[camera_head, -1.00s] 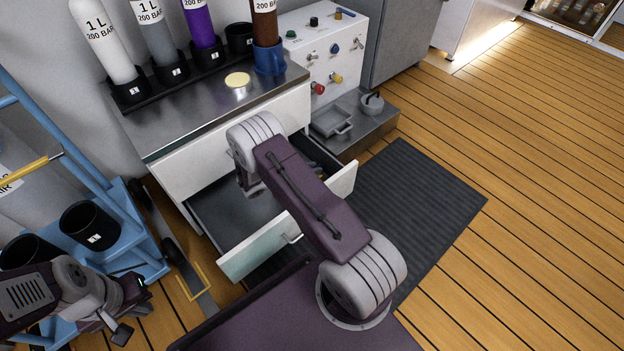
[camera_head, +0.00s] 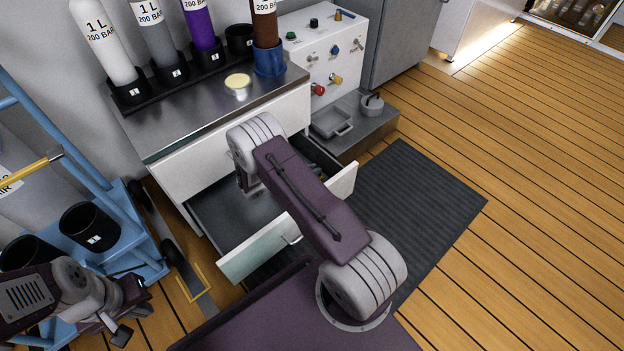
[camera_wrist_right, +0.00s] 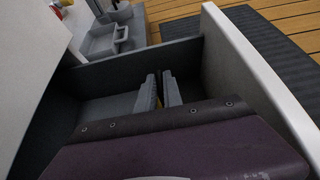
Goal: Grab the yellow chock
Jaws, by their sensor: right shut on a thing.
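A small orange-tan patch shows in the drawer beside my arm, too small to identify. My left gripper (camera_head: 130,312) hangs at the lower left, away from the drawer; its finger gap is unclear.
The drawer's walls and front panel surround my right gripper. A blue trolley (camera_head: 135,250) stands at left, with a yellow frame (camera_head: 190,290) on the floor. A dark mat (camera_head: 415,205) lies right.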

